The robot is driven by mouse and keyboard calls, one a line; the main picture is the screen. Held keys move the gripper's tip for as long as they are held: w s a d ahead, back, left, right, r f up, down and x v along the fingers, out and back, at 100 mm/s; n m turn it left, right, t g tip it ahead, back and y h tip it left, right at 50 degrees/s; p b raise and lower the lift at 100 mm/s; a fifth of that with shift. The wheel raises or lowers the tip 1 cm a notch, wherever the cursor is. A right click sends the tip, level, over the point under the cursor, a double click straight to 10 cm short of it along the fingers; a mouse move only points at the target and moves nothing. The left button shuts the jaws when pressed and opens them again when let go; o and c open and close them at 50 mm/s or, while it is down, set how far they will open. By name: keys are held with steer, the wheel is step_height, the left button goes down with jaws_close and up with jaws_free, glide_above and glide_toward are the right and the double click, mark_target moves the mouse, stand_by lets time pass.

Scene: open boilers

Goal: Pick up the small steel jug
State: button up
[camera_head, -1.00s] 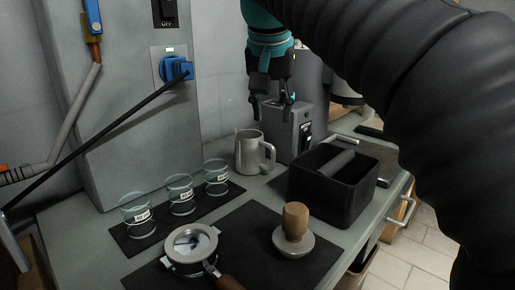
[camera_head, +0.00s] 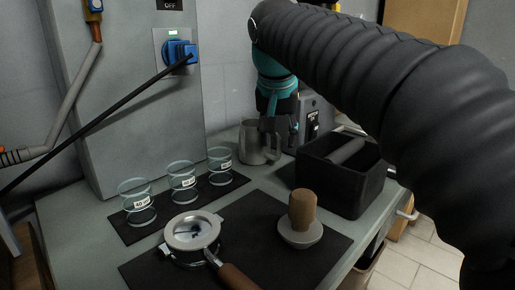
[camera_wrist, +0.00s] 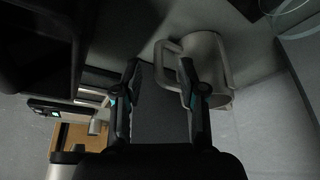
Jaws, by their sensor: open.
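The small steel jug (camera_head: 251,143) stands on the grey counter at the back, behind the glasses. Its handle is on its right side. My gripper (camera_head: 279,138) is open and has come down beside the jug at the handle side, partly covering it in the head view. In the wrist view the jug (camera_wrist: 214,62) is seen at the upper right. One finger of my gripper (camera_wrist: 160,77) overlaps the jug's handle there; whether it touches cannot be told. The other finger is clear of the jug.
A black knock box (camera_head: 343,181) stands right of the jug, with a grinder-like grey box (camera_head: 312,118) behind. Several glasses (camera_head: 182,181) stand on a dark mat at left. A tamper (camera_head: 301,222) and portafilter (camera_head: 193,235) are in front on a black mat (camera_head: 262,262).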

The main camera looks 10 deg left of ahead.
steer(key=shift+x, duration=1.4)
steer(key=shift+c, duration=0.2)
jaws_close()
steer(key=shift+r, duration=0.1)
